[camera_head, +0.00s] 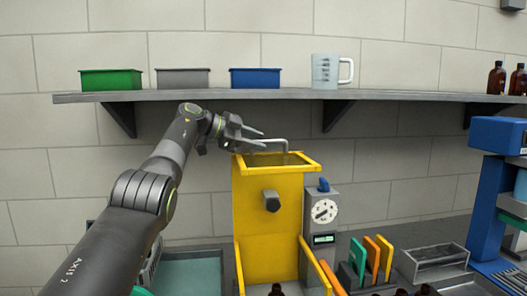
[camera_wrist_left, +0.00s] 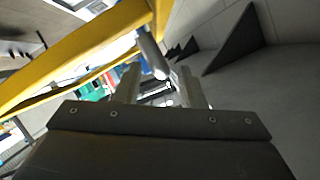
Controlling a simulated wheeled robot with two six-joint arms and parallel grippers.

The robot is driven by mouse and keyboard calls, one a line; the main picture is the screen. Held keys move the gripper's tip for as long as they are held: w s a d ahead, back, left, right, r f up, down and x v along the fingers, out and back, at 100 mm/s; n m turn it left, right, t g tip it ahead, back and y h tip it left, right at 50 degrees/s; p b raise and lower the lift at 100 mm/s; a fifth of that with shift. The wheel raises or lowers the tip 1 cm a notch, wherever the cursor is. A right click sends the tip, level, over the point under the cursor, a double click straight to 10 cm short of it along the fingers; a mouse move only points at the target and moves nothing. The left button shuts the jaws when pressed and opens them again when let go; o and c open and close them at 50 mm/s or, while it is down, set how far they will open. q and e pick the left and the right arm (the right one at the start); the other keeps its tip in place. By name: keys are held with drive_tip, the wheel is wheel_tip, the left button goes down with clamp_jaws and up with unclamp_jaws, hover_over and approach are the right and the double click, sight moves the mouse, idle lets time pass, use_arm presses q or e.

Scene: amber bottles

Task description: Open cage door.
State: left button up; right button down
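The yellow cage (camera_head: 268,234) stands upright in the middle of the head view, with a yellow frame on top and a dark knob (camera_head: 271,201) on its front. A grey bar handle (camera_head: 277,140) rises at the top frame; I cannot tell which panel is the door. My left gripper (camera_head: 257,140) is at the top left of the cage, its fingers apart around or beside the handle's left end. In the left wrist view the rounded bar (camera_wrist_left: 153,55) shows between the two spread fingers (camera_wrist_left: 158,86), near their tips. Contact is unclear. My right gripper is not in view.
A wall shelf (camera_head: 300,94) above carries green, grey and blue bins, a measuring jug (camera_head: 330,70) and amber bottles (camera_head: 496,79). A dial device (camera_head: 323,212) stands close right of the cage. A blue machine (camera_head: 490,195) is far right. More bottle tops show at the bottom.

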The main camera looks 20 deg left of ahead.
use_arm(q)
drive_tip(key=b+v, duration=0.2)
drive_tip(key=v, duration=1.2)
drive_tip(key=shift+b, duration=0.3)
